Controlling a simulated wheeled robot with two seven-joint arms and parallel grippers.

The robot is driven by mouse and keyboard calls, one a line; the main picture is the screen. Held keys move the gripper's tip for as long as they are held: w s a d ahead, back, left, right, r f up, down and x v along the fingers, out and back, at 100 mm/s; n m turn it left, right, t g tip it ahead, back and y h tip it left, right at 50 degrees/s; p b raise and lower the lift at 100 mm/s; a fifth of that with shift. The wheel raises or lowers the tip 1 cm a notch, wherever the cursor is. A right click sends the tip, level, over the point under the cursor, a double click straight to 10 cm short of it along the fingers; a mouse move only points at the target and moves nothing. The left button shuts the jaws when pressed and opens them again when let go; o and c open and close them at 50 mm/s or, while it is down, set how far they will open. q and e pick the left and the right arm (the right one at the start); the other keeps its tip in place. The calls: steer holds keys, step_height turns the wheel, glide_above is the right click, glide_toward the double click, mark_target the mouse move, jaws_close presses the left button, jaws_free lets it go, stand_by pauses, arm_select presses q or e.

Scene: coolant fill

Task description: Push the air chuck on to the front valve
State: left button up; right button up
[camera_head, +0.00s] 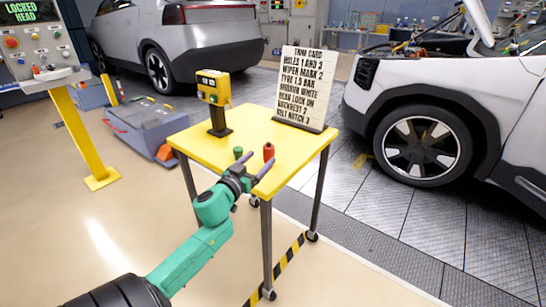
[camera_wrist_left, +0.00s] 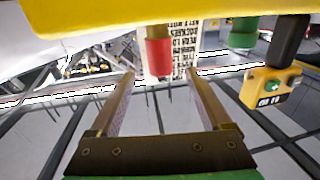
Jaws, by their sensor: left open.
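My left gripper (camera_head: 257,160) is open at the near edge of the yellow table. Its two fingers also show in the left wrist view (camera_wrist_left: 160,74), spread apart. A small red cylinder (camera_head: 268,151) stands on the table just beyond the fingers; in the upside-down wrist view the red cylinder (camera_wrist_left: 158,58) appears between and beyond the fingertips, not gripped. A small green cylinder (camera_head: 238,153) stands to its left. I cannot tell whether either is the air chuck. The white car's front wheel (camera_head: 422,146) is at the right; its valve is too small to make out.
The yellow table (camera_head: 215,140) also holds a yellow display unit (camera_head: 213,92) on a dark post and a printed card (camera_head: 302,84). A yellow-legged control panel (camera_head: 42,55) stands left. A silver car (camera_head: 208,38) is behind. Floor between table and white car is clear.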

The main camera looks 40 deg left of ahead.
mark_target(266, 154)
arm_select(q)
steer(key=shift+w+a+f, duration=0.1)
steer(key=shift+w+a, duration=0.1)
steer(key=shift+w, duration=0.5)
steer(key=w, duration=0.3)
steer(key=w+a, duration=0.1)
steer(key=w, duration=0.1)
steer(key=shift+w+f+b, duration=0.1)
steer(key=shift+w+b, duration=0.05)
steer(key=shift+b, duration=0.2)
steer(key=shift+d, duration=0.1)
jaws_close()
